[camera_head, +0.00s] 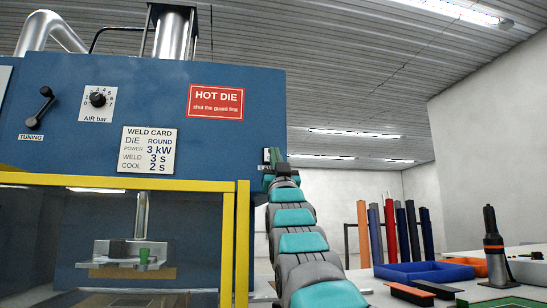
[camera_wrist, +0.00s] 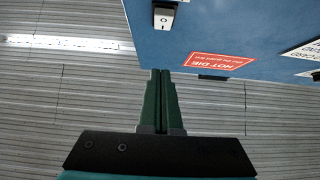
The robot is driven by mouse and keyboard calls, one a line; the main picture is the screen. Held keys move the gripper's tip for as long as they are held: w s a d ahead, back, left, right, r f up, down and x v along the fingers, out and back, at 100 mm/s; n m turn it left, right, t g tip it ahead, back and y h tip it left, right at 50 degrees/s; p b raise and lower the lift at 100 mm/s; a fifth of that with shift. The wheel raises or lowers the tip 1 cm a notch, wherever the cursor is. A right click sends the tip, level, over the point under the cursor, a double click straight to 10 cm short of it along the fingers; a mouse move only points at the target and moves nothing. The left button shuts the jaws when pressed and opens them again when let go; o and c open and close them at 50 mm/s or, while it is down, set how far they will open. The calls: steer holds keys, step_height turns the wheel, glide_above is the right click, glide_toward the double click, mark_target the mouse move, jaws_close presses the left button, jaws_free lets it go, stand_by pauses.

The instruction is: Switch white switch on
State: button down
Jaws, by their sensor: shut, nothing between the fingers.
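The white switch (camera_wrist: 164,17) is a rocker marked O and I in a dark housing on the blue machine panel (camera_head: 235,145). It shows at the top of the wrist view, beyond my fingertips and apart from them. My gripper (camera_wrist: 160,72) has its green fingers shut together with nothing between them. In the head view my gripper (camera_head: 276,160) is raised at the panel's right edge, below and right of the HOT DIE sign. There my gripper and arm cover the area, and I cannot clearly make out the switch.
The panel carries a red HOT DIE sign (camera_head: 215,102), a weld card (camera_head: 148,150), an air dial (camera_head: 98,102) and a tuning lever (camera_head: 40,107). A yellow guard frame (camera_head: 242,245) stands below. A blue tray (camera_head: 425,271) and torch-like tool (camera_head: 494,248) are at right.

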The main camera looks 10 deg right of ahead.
steer(key=s+f+b, duration=0.1)
steer(key=s+f, duration=0.2)
steer(key=s, duration=0.2)
steer(key=shift+f, duration=0.25)
stand_by(0.6)
